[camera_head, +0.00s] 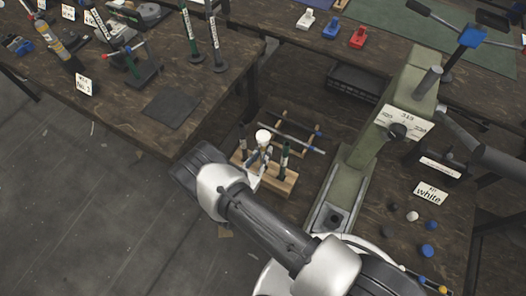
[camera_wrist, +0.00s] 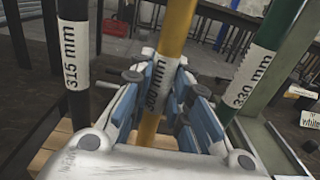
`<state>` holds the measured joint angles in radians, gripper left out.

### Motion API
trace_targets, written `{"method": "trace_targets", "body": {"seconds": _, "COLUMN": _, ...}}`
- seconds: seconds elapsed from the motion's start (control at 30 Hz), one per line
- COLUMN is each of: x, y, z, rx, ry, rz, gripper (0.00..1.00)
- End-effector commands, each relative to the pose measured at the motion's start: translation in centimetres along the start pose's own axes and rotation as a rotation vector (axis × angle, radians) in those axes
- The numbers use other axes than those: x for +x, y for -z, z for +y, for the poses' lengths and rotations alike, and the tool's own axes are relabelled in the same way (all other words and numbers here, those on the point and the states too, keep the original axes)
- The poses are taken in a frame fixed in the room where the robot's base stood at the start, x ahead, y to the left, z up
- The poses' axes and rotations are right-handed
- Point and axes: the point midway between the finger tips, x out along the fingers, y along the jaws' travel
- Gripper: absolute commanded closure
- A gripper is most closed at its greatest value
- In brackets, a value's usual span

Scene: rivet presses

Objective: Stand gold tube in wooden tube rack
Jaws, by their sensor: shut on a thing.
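The gold tube (camera_wrist: 177,30) stands nearly upright in the wrist view, with a white label that seems to read 300 mm. My gripper (camera_wrist: 166,100) is shut on it, blue pads on both sides at the label. The wooden tube rack (camera_head: 284,186) is below my gripper (camera_head: 258,162) in the head view; its wood (camera_wrist: 52,143) also shows at lower left in the wrist view. A black 315 mm tube (camera_wrist: 73,40) stands to the left and a green 330 mm tube (camera_wrist: 268,45) to the right. The gold tube's foot is hidden, so I cannot tell whether it is seated.
A green press (camera_head: 345,190) stands close to the right of the rack. A low stand with a rod (camera_head: 290,138) lies behind the rack. A sign reading white (camera_head: 430,194) and several small balls are at right. A left table (camera_head: 215,95) holds more tubes.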

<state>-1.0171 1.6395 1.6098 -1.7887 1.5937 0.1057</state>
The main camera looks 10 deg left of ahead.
Motion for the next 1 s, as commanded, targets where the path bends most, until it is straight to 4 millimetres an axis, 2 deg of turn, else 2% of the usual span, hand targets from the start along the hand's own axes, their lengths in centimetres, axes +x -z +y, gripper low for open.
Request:
{"method": "trace_targets", "body": {"seconds": 0.1, "x": 0.0, "y": 0.2, "z": 0.0, "rx": 0.001, "ry": 0.0, "rz": -0.001, "gripper": 1.0}}
{"method": "trace_targets", "body": {"seconds": 0.13, "x": 0.0, "y": 0.2, "z": 0.0, "rx": 0.001, "ry": 0.0, "rz": -0.001, "gripper": 0.81}}
{"method": "trace_targets", "body": {"seconds": 0.47, "x": 0.0, "y": 0.2, "z": 0.0, "rx": 0.0, "ry": 0.0, "rz": 0.0, "gripper": 0.6}}
{"method": "trace_targets", "body": {"seconds": 0.8, "x": -0.2, "y": 0.2, "z": 0.0, "rx": -0.001, "ry": -0.001, "rz": 0.001, "gripper": 0.6}}
{"method": "trace_targets", "body": {"seconds": 0.87, "x": -0.7, "y": 0.2, "z": 0.0, "rx": -0.001, "ry": -0.001, "rz": 0.001, "gripper": 0.6}}
{"method": "trace_targets", "body": {"seconds": 1.0, "x": -3.0, "y": 0.2, "z": 0.1, "rx": -0.002, "ry": -0.006, "rz": 0.0, "gripper": 0.6}}
